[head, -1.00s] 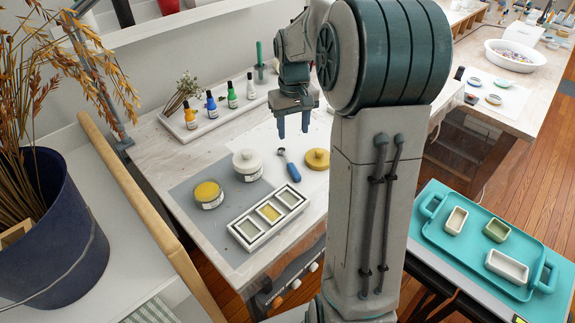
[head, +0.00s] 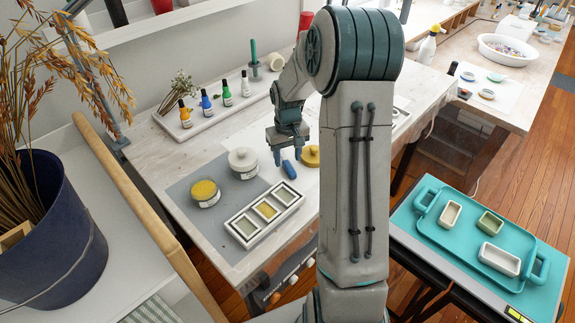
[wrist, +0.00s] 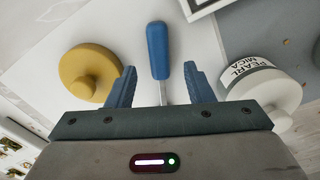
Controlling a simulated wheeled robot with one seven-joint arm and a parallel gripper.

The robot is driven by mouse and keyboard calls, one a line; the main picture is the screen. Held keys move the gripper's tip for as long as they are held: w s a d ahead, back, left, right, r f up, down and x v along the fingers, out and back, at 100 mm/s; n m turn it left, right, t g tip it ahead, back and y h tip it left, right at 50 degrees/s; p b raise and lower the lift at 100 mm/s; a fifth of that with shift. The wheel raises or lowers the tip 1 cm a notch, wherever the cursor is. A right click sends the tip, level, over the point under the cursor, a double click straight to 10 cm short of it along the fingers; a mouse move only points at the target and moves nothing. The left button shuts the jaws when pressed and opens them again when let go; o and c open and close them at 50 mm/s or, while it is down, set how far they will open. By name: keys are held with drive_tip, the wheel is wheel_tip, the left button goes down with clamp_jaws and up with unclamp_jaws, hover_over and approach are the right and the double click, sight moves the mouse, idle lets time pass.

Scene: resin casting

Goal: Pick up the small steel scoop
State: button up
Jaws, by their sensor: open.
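The scoop's bowl end is hidden below the gripper body. My gripper (head: 287,154) is open and low over the scoop. In the wrist view the fingers (wrist: 159,71) stand one on each side of the scoop, with gaps on both sides.
A mustard knobbed lid (wrist: 92,72) lies close to the left finger; a white "Pearl Mica" jar (wrist: 262,92) stands close to the right. A jar of yellow powder (head: 205,193) and a three-compartment white tray (head: 242,216) are nearby. Small bottles (head: 227,94) stand behind.

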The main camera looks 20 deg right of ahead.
drive_tip(key=shift+f, duration=1.1)
clamp_jaws()
drive_tip(key=shift+r, duration=0.5)
drive_tip(key=r, duration=0.2)
drive_tip(key=d+r+b, duration=0.1)
drive_tip(key=shift+s+r, duration=0.2)
drive_tip(key=shift+r, duration=0.15)
drive_tip(key=s+d+r+b, duration=0.1)
drive_tip(key=s+d+r, duration=0.4)
drive_tip(key=d, duration=0.4)
drive_tip(key=shift+s+a+f+n+p, duration=0.15)
drive_tip(key=shift+a+f+n, duration=0.6)
drive_tip(key=shift+a+f, duration=0.5)
drive_tip(key=shift+s+a+f+n+p, duration=0.15)
drive_tip(key=shift+a+f+n, duration=0.7)
drive_tip(key=shift+f, duration=0.75)
drive_tip(key=shift+s+a+f+n+p, duration=0.15)
drive_tip(key=shift+a+f+n, duration=0.45)
drive_tip(key=shift+a+f, duration=0.7)
